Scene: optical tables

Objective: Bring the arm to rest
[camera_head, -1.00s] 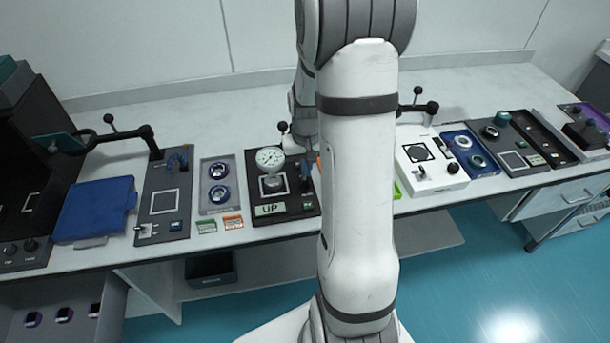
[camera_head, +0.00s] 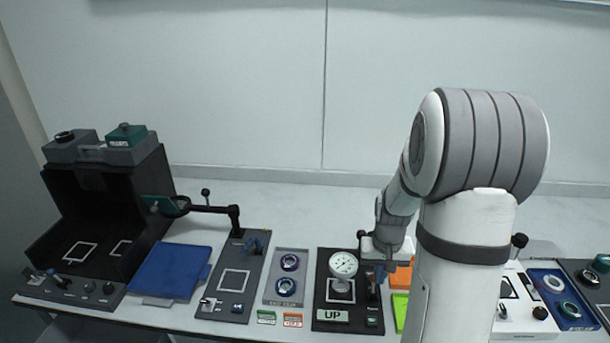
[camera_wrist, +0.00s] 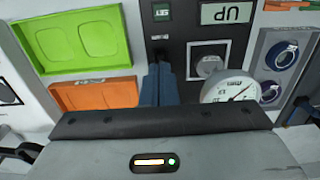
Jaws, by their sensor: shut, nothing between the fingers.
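My arm (camera_head: 465,220) rises at the right of the head view, bent at the elbow, with its far end lowered over the bench. My gripper (camera_head: 384,274) is shut and empty, beside the dial gauge (camera_head: 343,264) on a black base plate (camera_head: 336,316) marked UP. In the wrist view the blue fingers of my gripper (camera_wrist: 158,75) are together, over the dark plate between the dial gauge (camera_wrist: 232,88) and the orange tray (camera_wrist: 95,96). I cannot tell whether the fingertips touch the plate.
A green tray (camera_wrist: 75,42) lies beside the orange one. Left of the gauge stand a grey holder with two rings (camera_head: 287,278), a plate with a lever arm (camera_head: 234,285), a blue case (camera_head: 172,270) and a black cabinet (camera_head: 90,220). A white device (camera_head: 520,320) stands right of my arm.

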